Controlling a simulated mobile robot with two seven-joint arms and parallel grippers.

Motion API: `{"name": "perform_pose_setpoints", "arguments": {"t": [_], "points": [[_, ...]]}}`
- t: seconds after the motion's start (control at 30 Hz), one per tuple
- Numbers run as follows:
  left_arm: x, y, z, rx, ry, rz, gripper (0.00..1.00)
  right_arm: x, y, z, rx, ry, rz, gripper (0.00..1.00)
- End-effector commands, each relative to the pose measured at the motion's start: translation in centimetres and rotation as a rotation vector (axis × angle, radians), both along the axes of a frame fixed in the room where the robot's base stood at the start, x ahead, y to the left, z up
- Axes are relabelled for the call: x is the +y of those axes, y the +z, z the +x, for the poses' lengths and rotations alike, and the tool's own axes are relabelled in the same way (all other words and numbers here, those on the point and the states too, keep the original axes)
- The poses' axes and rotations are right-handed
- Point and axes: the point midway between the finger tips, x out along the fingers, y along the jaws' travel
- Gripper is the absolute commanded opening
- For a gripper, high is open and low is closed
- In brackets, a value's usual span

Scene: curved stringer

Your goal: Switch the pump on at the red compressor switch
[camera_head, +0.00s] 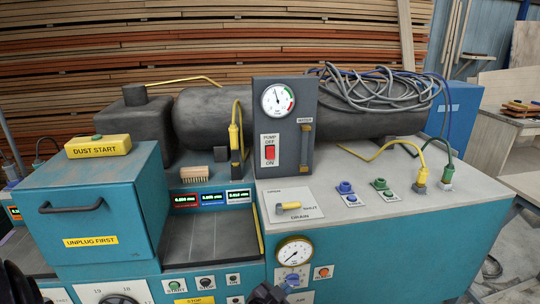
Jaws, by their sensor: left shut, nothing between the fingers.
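The red compressor switch (270,152) is a small rocker on a white plate, marked PUMP and OFF above it and ON below it. It sits on the upright dark grey panel (288,100), under a round pressure gauge (278,99). I cannot tell which way the rocker is tipped. My left gripper (18,284) is a black shape at the bottom left corner, partly cut off by the frame. It is shut and empty, far from the switch and touching nothing that I can see. Nothing covers the switch.
A teal box (100,215) with a handle stands at left. Hoses are coiled on the dark tank. A dark angular thing (266,293) shows at bottom centre.

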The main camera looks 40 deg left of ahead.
Motion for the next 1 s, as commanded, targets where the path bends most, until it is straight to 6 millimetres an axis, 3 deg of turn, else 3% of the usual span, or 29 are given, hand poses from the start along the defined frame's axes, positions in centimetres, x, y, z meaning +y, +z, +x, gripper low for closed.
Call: {"name": "perform_pose_setpoints", "arguments": {"t": [0.03,0.2,0.4,0.5,0.7,1.0], "points": [[0.6,3.1,2.8,-0.041,0.005,0.057,0.0,0.0,1.4,0.2,-0.01,0.0,0.0,0.43],[3.5,9.6,10.1,-0.096,0.042,0.316,0.0,-0.1,3.4,0.1,-0.013,-0.003,-0.001,0.43],[8.1,16.6,17.3,-0.022,0.111,0.776,0.0,-0.2,5.2,-0.4,-0.007,-0.007,-0.001,0.43],[10.7,18.8,19.9,0.102,0.127,1.069,0.0,-0.3,5.8,-0.7,-0.002,-0.009,-0.001,0.43],[14.4,20.1,22.2,0.424,0.07,1.584,0.0,-0.3,6.0,-0.9,0.01,-0.011,0.0,0.43],[17.7,18.6,22.2,0.934,-0.2,2.18,0.0,-0.2,6.4,-0.8,0.007,-0.012,0.003,0.43]]}}
